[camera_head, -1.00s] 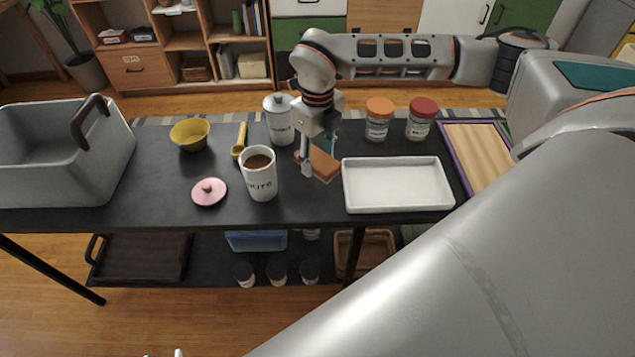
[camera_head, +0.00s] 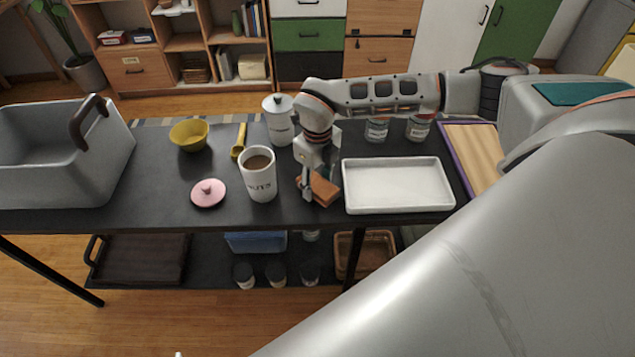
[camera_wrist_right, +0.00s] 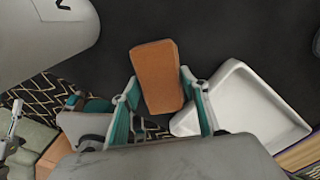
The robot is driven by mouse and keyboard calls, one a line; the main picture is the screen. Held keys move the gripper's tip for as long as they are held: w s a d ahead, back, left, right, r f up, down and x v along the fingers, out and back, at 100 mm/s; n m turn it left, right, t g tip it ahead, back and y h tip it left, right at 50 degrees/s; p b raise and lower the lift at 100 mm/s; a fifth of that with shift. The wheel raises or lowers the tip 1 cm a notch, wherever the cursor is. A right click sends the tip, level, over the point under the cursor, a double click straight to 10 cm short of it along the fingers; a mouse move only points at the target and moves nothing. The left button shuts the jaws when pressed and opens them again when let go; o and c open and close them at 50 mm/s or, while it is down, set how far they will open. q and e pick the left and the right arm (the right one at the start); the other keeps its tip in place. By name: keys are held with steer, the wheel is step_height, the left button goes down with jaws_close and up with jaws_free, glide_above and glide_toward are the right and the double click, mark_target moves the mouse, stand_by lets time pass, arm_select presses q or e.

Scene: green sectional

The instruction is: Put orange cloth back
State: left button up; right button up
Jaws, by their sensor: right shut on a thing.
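The orange cloth (camera_head: 322,189) is a folded, block-like piece low at the black table top, between the white mug and the white tray. My right gripper (camera_head: 314,192) is shut on it from above. In the right wrist view the cloth (camera_wrist_right: 158,75) sits between the two teal fingers of the gripper (camera_wrist_right: 160,100). Whether the cloth touches the table is hard to tell. My left gripper is not in view.
The white tray (camera_head: 398,208) is just right of the cloth. The white mug (camera_head: 262,185) of brown contents is close on the left, with a pink lid (camera_head: 208,192) beyond it. A white canister (camera_head: 279,128) stands behind. A grey bin (camera_head: 105,165) fills the left end.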

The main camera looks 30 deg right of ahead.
mark_target(318, 184)
steer(key=shift+f, duration=0.1)
steer(key=o, duration=1.2)
steer(key=shift+f, duration=0.1)
steer(key=shift+c, duration=0.2)
step_height(318, 184, up, 12)
steer(key=shift+r+p, duration=0.2)
steer(key=shift+p, duration=0.15)
